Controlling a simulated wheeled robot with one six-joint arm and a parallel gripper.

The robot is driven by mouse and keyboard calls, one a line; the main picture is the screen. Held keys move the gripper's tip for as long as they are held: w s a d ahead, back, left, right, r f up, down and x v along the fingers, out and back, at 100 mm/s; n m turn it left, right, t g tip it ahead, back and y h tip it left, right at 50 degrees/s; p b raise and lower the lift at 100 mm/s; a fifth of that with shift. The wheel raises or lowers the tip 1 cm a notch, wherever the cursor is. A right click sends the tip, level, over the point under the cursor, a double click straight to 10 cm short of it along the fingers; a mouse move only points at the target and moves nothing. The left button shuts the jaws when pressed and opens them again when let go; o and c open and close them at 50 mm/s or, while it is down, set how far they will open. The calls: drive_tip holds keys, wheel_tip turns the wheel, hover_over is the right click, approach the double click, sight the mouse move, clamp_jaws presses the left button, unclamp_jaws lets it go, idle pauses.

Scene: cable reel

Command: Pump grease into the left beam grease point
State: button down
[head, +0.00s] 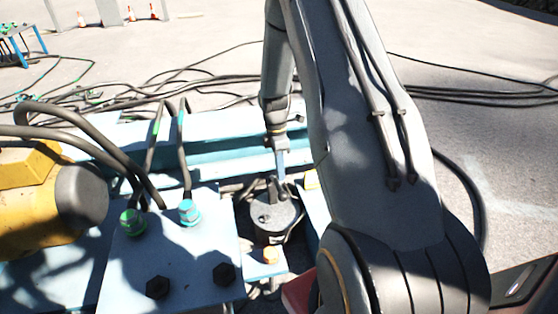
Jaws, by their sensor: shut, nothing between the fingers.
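My gripper (281,168) points down in the middle of the head view and looks shut and empty. Its tip is just above or against the top of a dark round canister-like unit (272,212) with small dark fittings on its lid; I cannot tell if they touch. The unit sits beside pale blue beams (215,130). I cannot pick out the left beam grease point with certainty. Part of the scene to the right of the unit is hidden behind my arm.
A pale blue plate (180,255) with black bolts carries a green hose fitting (132,221) and a blue hose fitting (189,211). A yellow motor-like body (35,195) stands at left. Black cables (470,95) lie across the ground. Open pavement lies behind.

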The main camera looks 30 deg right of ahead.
sight(283, 193)
drive_tip(key=shift+s+f, duration=0.2)
drive_tip(key=shift+f, duration=0.65)
drive_tip(key=shift+s+f, duration=0.15)
drive_tip(key=shift+f, duration=0.75)
drive_tip(key=shift+s+f, duration=0.2)
drive_tip(key=shift+f, duration=0.65)
drive_tip(key=shift+s+a, duration=0.1)
drive_tip(key=shift+s+a+f, duration=0.1)
drive_tip(key=shift+s+f, duration=0.2)
drive_tip(key=shift+f, duration=0.2)
drive_tip(key=s+a+f+b, duration=0.1)
drive_tip(key=s+f, duration=0.2)
drive_tip(key=f, duration=1)
drive_tip(key=shift+s+f, duration=0.3)
drive_tip(key=s+a+r+p, duration=0.2)
drive_tip(key=s+r+p, duration=0.2)
drive_tip(key=r, duration=0.8)
drive_tip(key=shift+s+a+r, duration=0.15)
drive_tip(key=shift+s+r, duration=0.1)
drive_tip(key=shift+s, duration=0.8)
